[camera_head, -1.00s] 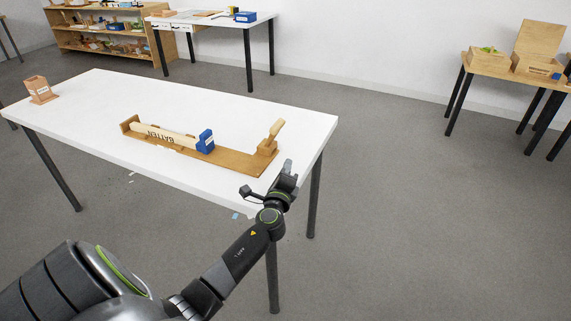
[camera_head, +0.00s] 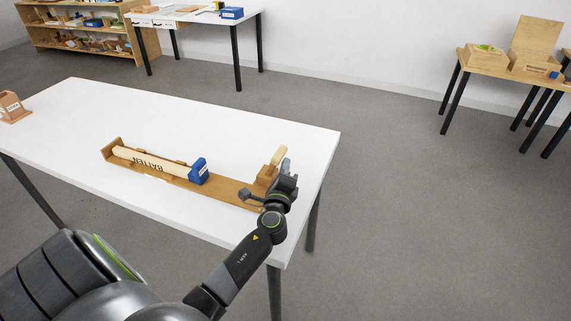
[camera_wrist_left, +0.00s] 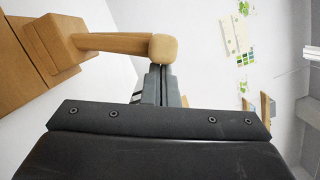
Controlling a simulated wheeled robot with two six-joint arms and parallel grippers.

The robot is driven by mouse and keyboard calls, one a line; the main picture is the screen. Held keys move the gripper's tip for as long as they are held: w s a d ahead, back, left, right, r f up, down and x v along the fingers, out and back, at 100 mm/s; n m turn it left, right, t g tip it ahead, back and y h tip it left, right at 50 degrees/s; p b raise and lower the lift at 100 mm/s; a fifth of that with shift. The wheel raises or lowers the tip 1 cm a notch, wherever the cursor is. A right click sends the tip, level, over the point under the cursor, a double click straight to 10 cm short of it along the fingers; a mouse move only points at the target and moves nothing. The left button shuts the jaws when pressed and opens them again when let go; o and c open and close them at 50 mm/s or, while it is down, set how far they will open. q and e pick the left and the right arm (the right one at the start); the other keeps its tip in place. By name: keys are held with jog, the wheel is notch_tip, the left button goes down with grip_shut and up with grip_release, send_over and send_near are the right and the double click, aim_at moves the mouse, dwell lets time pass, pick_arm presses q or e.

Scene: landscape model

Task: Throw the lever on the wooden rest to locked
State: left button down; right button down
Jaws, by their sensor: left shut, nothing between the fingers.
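The wooden rest (camera_head: 225,188) is a long brown board on the white table, with a small block and a light wooden lever (camera_head: 279,156) at its right end. The lever leans up and to the right. A cream batten (camera_head: 150,161) marked BATTEN lies on the rest, with a blue block (camera_head: 198,172) at its right end. My left gripper (camera_head: 285,166) is shut and empty, right beside the lever. In the left wrist view the lever (camera_wrist_left: 115,43) runs across from its block (camera_wrist_left: 55,43), its rounded end just beyond my fingertips (camera_wrist_left: 160,72); I cannot tell whether they touch. My right gripper is not in view.
The white table (camera_head: 90,115) is mostly bare around the rest. A small wooden holder (camera_head: 11,106) stands at its far left corner. Another table (camera_head: 190,18), a shelf (camera_head: 75,40) and a small bench with wooden boxes (camera_head: 485,60) stand well away. Floor at the right is clear.

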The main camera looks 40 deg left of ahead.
pick_arm(q)
jog(key=shift+w, duration=0.15)
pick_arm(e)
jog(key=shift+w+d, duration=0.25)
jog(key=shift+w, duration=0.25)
